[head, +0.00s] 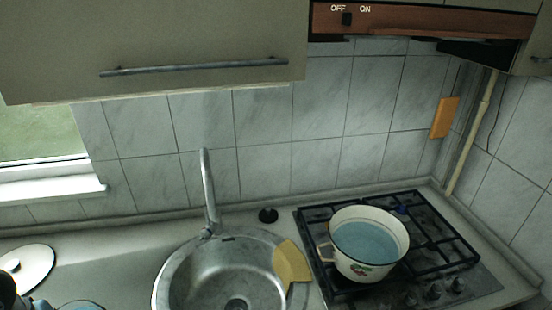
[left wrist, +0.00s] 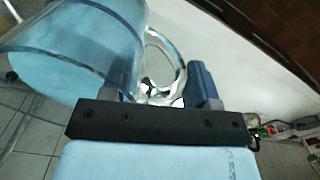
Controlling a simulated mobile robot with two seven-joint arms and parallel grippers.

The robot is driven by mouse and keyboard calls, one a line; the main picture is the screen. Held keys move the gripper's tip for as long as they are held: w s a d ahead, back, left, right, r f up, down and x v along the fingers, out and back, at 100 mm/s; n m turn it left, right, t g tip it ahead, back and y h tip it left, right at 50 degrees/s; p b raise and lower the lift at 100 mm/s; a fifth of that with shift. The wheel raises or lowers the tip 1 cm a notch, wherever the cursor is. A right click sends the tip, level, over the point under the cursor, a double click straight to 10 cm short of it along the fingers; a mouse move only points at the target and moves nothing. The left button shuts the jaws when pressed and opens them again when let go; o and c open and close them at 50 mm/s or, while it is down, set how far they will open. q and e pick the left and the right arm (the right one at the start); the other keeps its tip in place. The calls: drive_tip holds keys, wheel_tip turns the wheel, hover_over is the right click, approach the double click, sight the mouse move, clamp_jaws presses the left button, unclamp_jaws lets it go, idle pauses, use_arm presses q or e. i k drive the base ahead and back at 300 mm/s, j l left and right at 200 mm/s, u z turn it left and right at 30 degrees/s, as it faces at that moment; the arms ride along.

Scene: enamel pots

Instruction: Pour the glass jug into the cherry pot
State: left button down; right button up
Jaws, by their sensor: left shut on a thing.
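The cherry pot (head: 368,243) is cream enamel with a dark rim and a cherry picture. It stands upright on the stove, with a bluish surface inside it. In the left wrist view my left gripper (left wrist: 165,92) is shut on the handle of the clear, blue-tinted glass jug (left wrist: 75,50). The jug appears tilted in that view; I cannot tell how much it holds. In the head view a bluish edge at the bottom left may be the jug, mostly cut off. My left gripper is far left of the pot. My right gripper is not in view.
A black gas stove (head: 440,255) is under the pot. A steel sink (head: 205,275) with a tall tap (head: 209,190) and a yellow cloth (head: 292,262) on its rim lies left of it. A white lid-like disc (head: 36,262) lies on the left counter. A cabinet (head: 150,40) hangs above.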

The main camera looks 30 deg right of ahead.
sight(367, 243)
drive_tip(key=k+l, duration=0.2)
drive_tip(key=l, duration=0.15)
drive_tip(key=k+l, duration=0.25)
drive_tip(key=l+z, duration=0.1)
drive_tip(key=z, duration=1.65)
